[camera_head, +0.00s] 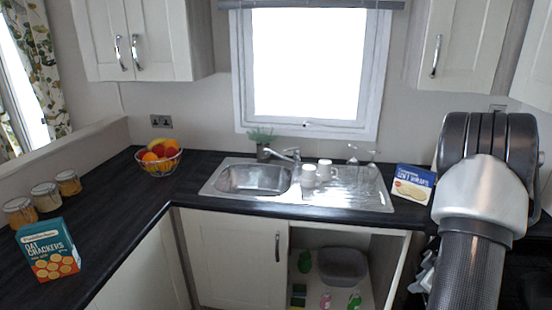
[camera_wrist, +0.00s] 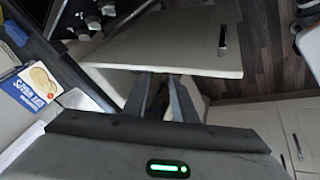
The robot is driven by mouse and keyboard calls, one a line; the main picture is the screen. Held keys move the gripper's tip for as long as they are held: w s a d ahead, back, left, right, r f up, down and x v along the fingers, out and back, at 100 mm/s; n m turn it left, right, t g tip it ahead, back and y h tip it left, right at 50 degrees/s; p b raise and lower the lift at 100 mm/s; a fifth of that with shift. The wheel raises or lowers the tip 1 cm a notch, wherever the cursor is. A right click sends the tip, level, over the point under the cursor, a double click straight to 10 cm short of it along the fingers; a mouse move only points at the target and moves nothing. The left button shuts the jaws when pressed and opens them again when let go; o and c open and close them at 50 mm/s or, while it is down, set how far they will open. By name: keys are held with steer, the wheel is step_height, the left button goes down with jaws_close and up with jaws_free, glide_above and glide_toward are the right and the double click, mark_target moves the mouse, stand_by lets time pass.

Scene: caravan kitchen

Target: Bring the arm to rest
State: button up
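My arm (camera_head: 480,205) rises at the right of the head view, in front of the counter's right end. My gripper is not visible in the head view. In the wrist view my gripper (camera_wrist: 158,78) shows two dark fingers with a gap between them and nothing held. A pale cabinet door (camera_wrist: 175,42) with a dark handle lies beyond the fingertips; I cannot tell how far away it is.
The cupboard under the sink (camera_head: 265,178) stands open, with a grey tub (camera_head: 343,266) and bottles inside. A blue-white box (camera_wrist: 28,92) shows at the wrist view's left.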

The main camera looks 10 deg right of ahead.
steer(key=w+a+r+m+t+h, duration=0.15)
steer(key=w+r, duration=0.25)
steer(key=r, duration=0.4)
steer(key=w+a+r+h, duration=0.2)
steer(key=w+r, duration=0.1)
steer(key=r, duration=0.5)
steer(key=s+a+r+m+h, duration=0.1)
steer(key=s+a+r+m, duration=0.15)
steer(key=a+r, duration=0.75)
steer(key=s+a+r+m+g+y, duration=0.1)
steer(key=s+a+y, duration=0.4)
steer(key=s+a, duration=1.5)
steer(key=a+r+m, duration=0.1)
steer(key=a+r, duration=0.1)
steer(key=a, duration=0.1)
steer(key=shift+s+r+g, duration=0.15)
steer(key=shift+s+g, duration=0.2)
steer(key=shift+s, duration=0.05)
steer(key=shift+a+y, duration=0.1)
steer(key=shift+y, duration=0.15)
